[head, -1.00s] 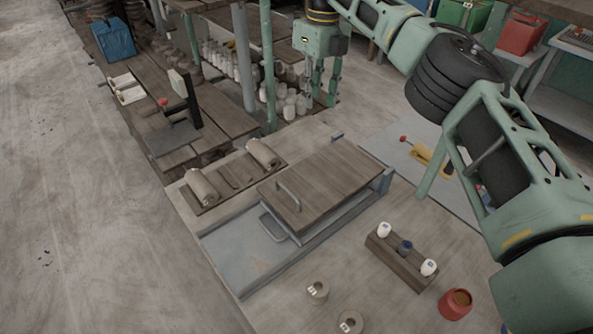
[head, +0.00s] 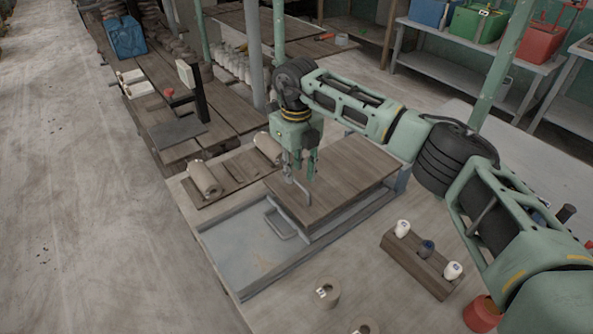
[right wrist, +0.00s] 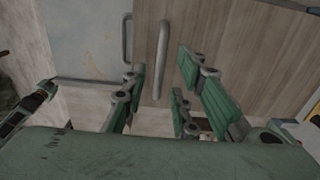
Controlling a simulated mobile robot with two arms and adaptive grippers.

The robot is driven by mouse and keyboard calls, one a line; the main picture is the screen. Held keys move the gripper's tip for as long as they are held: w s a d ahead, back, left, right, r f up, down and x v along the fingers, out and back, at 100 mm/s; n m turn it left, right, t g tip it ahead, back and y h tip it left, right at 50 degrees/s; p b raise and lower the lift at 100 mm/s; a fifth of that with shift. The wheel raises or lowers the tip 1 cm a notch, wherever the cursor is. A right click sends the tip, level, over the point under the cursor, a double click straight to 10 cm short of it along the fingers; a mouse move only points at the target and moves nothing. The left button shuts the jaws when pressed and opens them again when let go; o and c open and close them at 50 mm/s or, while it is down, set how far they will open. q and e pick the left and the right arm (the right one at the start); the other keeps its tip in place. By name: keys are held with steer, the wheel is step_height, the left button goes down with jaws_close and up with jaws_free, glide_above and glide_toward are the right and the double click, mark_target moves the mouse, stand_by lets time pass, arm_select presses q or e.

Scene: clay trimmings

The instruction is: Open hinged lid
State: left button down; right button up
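A closed wooden lid (head: 350,170) lies flat on a low grey box in the middle of the table. An upright bar handle (head: 302,205) stands near the lid's left edge. My right gripper (head: 301,178) is over that edge, pointing down, close to the handle. In the right wrist view the open fingers (right wrist: 164,72) stand on either side of the lid handle (right wrist: 161,55), which shows between them. I cannot tell whether they touch it. A second, grey loop handle (head: 281,224) sits lower on the box's front. My left gripper is out of view.
A grey metal tray surface (head: 235,255) lies in front of the box. Clay rolls (head: 204,178) lie on a board at left.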

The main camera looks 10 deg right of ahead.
steer(key=shift+f, duration=0.85)
steer(key=shift+c, duration=0.7)
jaws_close()
